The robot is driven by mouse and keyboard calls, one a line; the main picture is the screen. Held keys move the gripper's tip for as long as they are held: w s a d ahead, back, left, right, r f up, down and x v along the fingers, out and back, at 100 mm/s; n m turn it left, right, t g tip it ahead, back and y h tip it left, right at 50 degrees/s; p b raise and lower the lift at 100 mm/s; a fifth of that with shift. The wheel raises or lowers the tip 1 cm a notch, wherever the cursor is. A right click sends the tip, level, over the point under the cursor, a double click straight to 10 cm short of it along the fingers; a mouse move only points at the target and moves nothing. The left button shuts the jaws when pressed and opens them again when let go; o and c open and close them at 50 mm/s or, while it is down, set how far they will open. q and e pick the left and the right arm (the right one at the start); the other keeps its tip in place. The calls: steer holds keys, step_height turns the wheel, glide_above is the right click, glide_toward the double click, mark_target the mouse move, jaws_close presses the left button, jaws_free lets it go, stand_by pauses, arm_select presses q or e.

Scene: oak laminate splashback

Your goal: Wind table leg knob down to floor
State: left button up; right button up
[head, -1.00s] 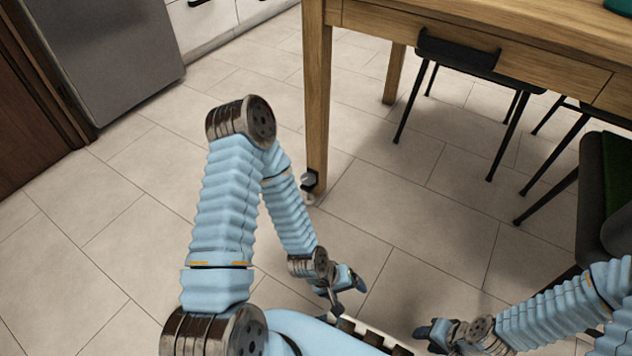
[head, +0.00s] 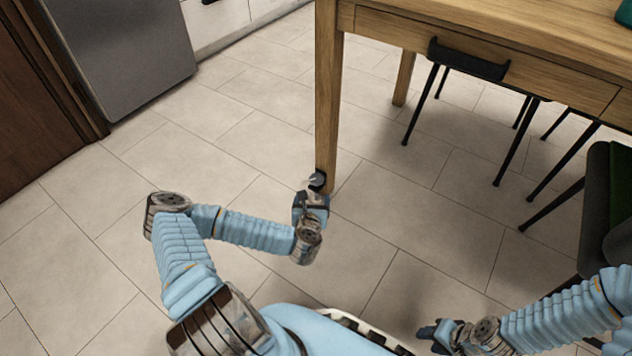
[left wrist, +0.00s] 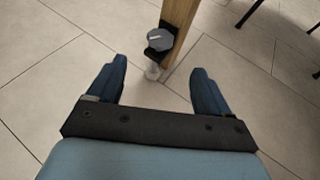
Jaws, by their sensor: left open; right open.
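The wooden table leg (head: 328,100) comes down at the near corner of the table. Its grey knob (left wrist: 155,42) sits on a black bracket near the bottom of the leg, with a pale round foot (left wrist: 153,72) below it. In the head view the knob (head: 317,180) is partly hidden by my left gripper (head: 312,197). In the left wrist view the left gripper (left wrist: 158,85) is open and empty, its blue fingers spread, with the knob ahead of it, apart from the fingers. My right gripper (head: 432,333) is open at the lower right, away from the leg.
Black chairs (head: 600,200) stand under and beside the table (head: 480,30) at the right. A steel-fronted appliance (head: 125,50) stands at the upper left. The tiled floor (head: 90,220) left of the leg is clear.

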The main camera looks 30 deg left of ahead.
mark_target(316, 179)
arm_select(q)
steer(key=b+x, duration=0.2)
steer(key=x, duration=1)
steer(key=shift+w+f+b, duration=0.2)
steer(key=shift+f+b, duration=0.05)
steer(key=shift+b, duration=0.15)
steer(key=shift+c, duration=0.3)
steer(key=c, duration=1)
steer(key=shift+a+m, duration=0.1)
steer(key=shift+m, duration=0.3)
